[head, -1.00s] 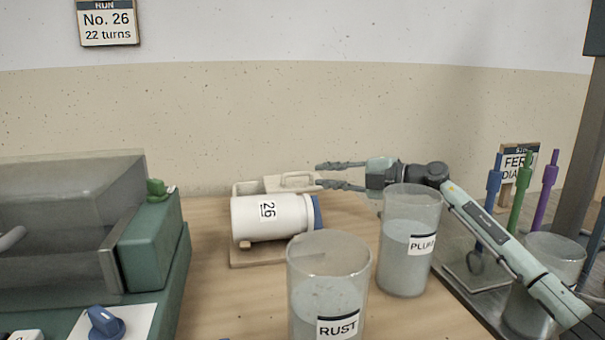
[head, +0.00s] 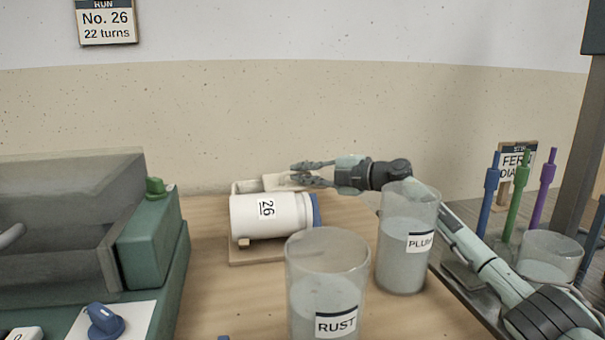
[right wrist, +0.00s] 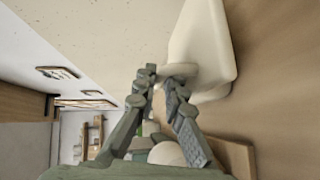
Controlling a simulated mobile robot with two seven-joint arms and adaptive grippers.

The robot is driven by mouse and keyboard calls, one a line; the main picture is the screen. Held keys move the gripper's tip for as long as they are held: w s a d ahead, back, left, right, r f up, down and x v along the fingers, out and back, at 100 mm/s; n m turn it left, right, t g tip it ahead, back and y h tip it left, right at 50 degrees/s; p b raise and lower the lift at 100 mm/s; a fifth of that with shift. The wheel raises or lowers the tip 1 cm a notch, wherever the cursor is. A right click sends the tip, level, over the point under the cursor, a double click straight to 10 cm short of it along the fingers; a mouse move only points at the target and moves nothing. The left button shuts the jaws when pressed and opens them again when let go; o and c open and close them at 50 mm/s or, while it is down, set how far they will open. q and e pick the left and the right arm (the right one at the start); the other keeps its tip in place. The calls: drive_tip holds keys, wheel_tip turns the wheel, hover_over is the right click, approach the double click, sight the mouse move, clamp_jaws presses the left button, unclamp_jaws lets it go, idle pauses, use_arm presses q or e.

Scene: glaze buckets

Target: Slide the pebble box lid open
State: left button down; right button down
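The cream pebble box (head: 243,186) lies behind a white jar marked 26, which hides most of it. Its paler lid (head: 277,182) shows at the right with a pull handle, partly covered by my fingers. In the right wrist view the cream lid (right wrist: 207,50) is large, with its rounded handle (right wrist: 182,69) at the fingertips. My right gripper (head: 290,173) is at the handle from the right. In the right wrist view its fingertips (right wrist: 161,76) are close together with a narrow gap; whether they press on the handle is unclear. My left gripper is out of view.
The white jar (head: 270,215) lies on a wooden stand in front of the box. Glaze buckets marked RUST (head: 327,290) and PLUM (head: 404,250) stand nearer, the latter close to my right arm. A green machine (head: 155,240) fills the left. The wall is close behind.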

idle(0.3)
